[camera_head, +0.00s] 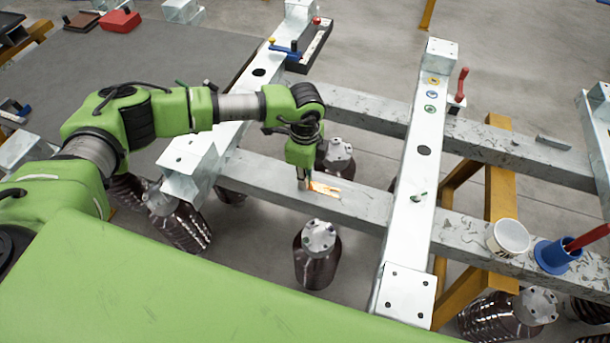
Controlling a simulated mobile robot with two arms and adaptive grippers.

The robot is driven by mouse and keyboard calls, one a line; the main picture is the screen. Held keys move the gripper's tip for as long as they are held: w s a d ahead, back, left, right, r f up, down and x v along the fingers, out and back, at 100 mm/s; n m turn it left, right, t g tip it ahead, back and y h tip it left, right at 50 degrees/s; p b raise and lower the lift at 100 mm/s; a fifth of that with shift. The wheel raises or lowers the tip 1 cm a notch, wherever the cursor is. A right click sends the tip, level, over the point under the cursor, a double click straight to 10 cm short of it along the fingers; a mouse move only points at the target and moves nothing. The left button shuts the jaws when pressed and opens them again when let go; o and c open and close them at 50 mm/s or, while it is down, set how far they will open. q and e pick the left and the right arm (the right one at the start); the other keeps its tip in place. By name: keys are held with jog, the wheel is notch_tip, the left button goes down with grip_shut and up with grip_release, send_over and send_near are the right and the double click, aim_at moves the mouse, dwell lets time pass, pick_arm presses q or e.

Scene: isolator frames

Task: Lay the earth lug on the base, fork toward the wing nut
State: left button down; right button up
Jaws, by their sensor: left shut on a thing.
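My left gripper (304,184) points straight down over the near grey steel beam (258,178), between the two pale cross channels. It is shut on a small copper-coloured piece, which looks like the earth lug (325,188). The lug sticks out to the right of the fingertips, low over the beam; I cannot tell whether it touches. The lug's held end is hidden by the fingers. My right gripper is not in view.
Dark ribbed insulators, one of them (318,254) just in front of the beam, stand around the frame. A white tub (508,238) and a blue cup (556,255) with a red-handled tool stand at the right. A red lever (460,88) rises beside the right channel.

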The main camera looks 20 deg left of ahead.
pick_arm(q)
jog(key=shift+r, duration=0.1)
dwell(0.3)
notch_tip(320, 180, up, 6)
jog(key=p, duration=0.4)
jog(key=shift+p, duration=0.4)
jog(key=shift+r+p, duration=1.4)
jog(key=shift+r, duration=0.5)
